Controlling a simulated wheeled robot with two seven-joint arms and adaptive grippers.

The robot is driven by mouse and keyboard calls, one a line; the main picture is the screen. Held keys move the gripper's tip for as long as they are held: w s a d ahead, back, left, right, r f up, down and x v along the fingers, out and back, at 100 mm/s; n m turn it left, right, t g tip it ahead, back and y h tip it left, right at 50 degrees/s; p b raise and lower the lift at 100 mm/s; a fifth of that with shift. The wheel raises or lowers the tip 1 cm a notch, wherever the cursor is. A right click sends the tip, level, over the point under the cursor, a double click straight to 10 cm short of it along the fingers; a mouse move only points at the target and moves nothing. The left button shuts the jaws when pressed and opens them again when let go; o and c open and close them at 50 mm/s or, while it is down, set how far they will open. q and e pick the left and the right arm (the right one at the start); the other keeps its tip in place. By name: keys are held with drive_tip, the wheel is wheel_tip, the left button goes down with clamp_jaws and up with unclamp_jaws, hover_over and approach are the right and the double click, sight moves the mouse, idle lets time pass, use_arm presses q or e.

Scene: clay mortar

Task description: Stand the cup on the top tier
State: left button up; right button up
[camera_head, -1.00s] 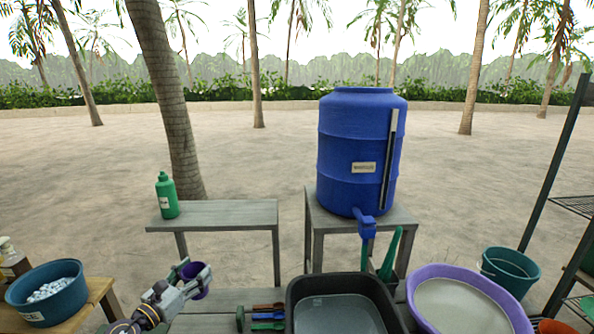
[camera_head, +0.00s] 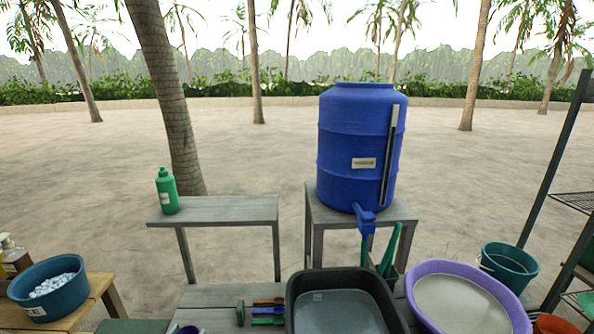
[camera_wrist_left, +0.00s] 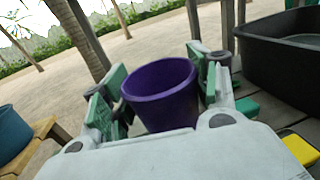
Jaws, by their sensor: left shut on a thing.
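A purple cup (camera_wrist_left: 160,95) sits between the green-padded fingers of my left gripper (camera_wrist_left: 160,88) in the left wrist view, its open rim facing up and slightly tilted. My left gripper is shut on it. In the head view only a sliver of the cup (camera_head: 187,330) shows at the bottom edge. A raised grey plank shelf (camera_head: 225,211) stands behind the lower grey tabletop (camera_head: 215,294); the cup is in front of this shelf and apart from it. My right gripper is not in view.
A green bottle (camera_head: 167,191) stands at the left end of the raised shelf; the rest of it is clear. A blue barrel (camera_head: 358,140) stands to its right. A black basin (camera_head: 300,278), purple basin (camera_head: 412,274) and small brushes (camera_head: 268,310) lie in front.

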use_arm(q)
drive_tip(key=d+n+y, duration=0.1)
drive_tip(key=d+y, duration=0.1)
drive_tip(key=d, duration=0.5)
drive_tip(key=shift+d+r+n+y, duration=0.15)
drive_tip(key=shift+d+n+y, duration=0.15)
drive_tip(key=shift+d, duration=0.1)
drive_tip(key=shift+w, duration=0.1)
idle(0.7)
